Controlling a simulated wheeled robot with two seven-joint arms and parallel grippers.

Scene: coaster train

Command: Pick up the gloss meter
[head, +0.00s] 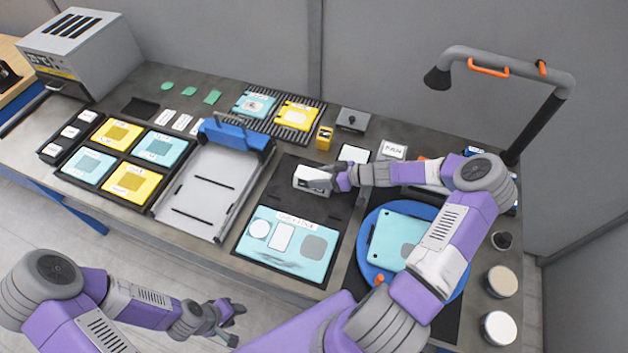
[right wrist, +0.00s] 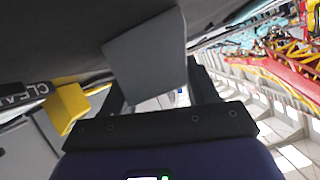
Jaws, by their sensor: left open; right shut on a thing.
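The gloss meter (head: 313,179), a small white and grey box, is at the top of the dark mat in the middle of the bench in the head view. My right gripper (head: 340,180) reaches it from the right and is shut on it. I cannot tell whether it rests on the mat or is lifted. In the right wrist view a grey surface (right wrist: 147,60) fills the space between the dark fingers, and the rest of the held thing is hidden. My left gripper (head: 232,322) is open and empty, in front of the bench edge.
A light blue panel (head: 270,262) lies below the gloss meter. A blue round turntable (head: 372,240) with a light blue panel is partly behind my right arm. A small yellow box (head: 324,138) and a grey tray (head: 205,195) are near. A lamp (head: 437,78) stands at the back right.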

